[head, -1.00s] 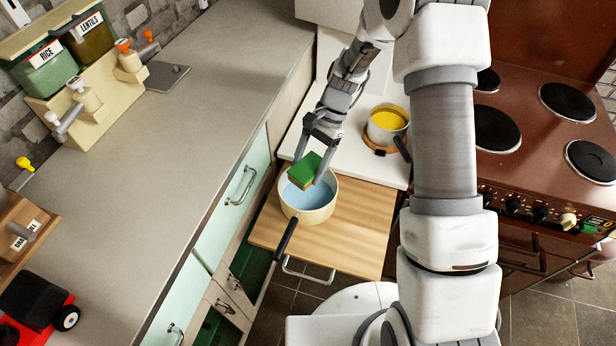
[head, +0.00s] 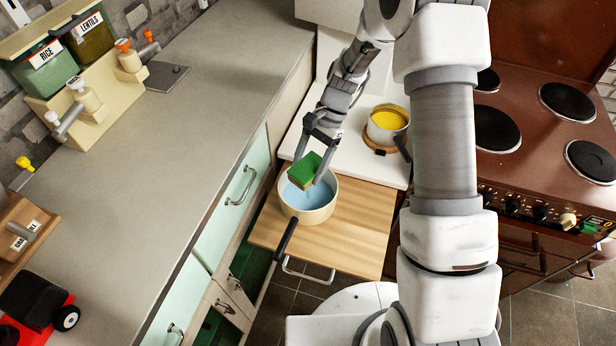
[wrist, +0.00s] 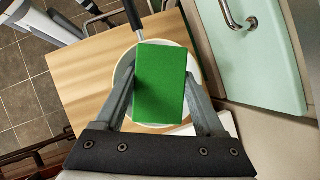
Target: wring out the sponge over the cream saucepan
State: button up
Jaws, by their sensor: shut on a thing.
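The cream saucepan (head: 309,213) stands on a pull-out wooden board (head: 352,222), with light blue inside and its black handle (head: 286,238) pointing toward the front left. My gripper (head: 315,168) is shut on the sponge (head: 306,170), which is green on top with a tan side. The sponge is held over the saucepan's opening. In the wrist view the sponge's green face (wrist: 160,82) lies between the two fingers and hides most of the pan (wrist: 124,70). I cannot see water falling from it.
A pot with yellow contents (head: 387,126) stands on a round trivet on the white surface behind. A brown stove (head: 548,170) is at the right. The grey counter (head: 190,130) at the left is largely clear, with dispensers (head: 85,60) at its back.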

jog(key=c, duration=0.5)
jog(key=shift+r+p, duration=2.65)
jog(key=shift+r, duration=0.9)
jog(key=d+n+h, duration=0.1)
jog(key=d+n, duration=0.2)
jog(key=d, duration=0.1)
jog(key=d+n+g+h, duration=0.1)
jog(key=d+n, duration=0.2)
jog(key=d, duration=0.1)
jog(key=d+r+n+h, duration=0.1)
jog(key=d+n+h, duration=0.1)
jog(key=d, duration=0.2)
jog(key=shift+w+d+n+g, duration=0.15)
jog(key=shift+d+n+g, duration=0.1)
jog(key=shift+n+g, duration=0.15)
